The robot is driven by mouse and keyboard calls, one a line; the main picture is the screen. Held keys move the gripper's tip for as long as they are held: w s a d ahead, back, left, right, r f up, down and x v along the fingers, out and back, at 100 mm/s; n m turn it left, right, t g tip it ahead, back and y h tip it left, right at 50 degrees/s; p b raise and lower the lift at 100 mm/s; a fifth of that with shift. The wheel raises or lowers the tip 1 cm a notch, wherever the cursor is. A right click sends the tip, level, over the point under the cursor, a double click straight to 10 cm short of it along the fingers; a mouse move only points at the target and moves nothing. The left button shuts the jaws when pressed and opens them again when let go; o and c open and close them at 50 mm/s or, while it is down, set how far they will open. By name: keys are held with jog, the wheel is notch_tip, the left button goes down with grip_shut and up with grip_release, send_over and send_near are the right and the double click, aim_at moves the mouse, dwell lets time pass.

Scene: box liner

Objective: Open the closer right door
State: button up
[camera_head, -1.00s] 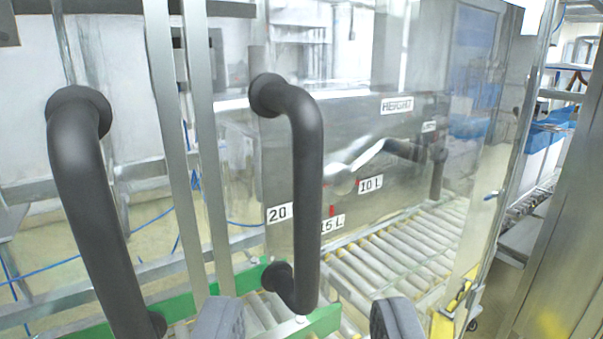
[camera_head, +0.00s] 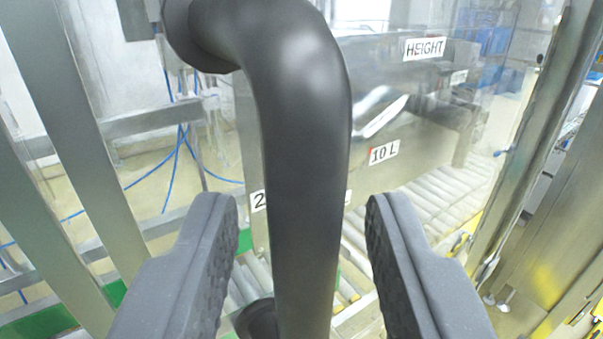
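The right door is a clear panel (camera_head: 490,125) with a metal frame along its left side. Its black tubular handle (camera_head: 305,170) stands upright, large and close, in the middle of the view. My gripper (camera_head: 302,210) is open, with one grey finger on each side of the handle's vertical bar. Gaps show in the picture between the bar and both fingers; I cannot tell exactly how deep the bar sits between them. The handle's lower mount (camera_head: 257,318) is partly hidden by the left finger and the bar.
Metal frame posts (camera_head: 72,130) stand at the left. Behind the clear panel are a grey box with a "10 L" label (camera_head: 384,152), a "HEIGHT" label (camera_head: 425,48) and a roller conveyor (camera_head: 440,205). A metal post (camera_head: 535,150) stands at the right.

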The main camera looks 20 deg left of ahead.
jog(key=shift+w+a+r, duration=0.1)
jog(key=shift+w, duration=0.45)
grip_shut()
jog(key=shift+d, duration=0.2)
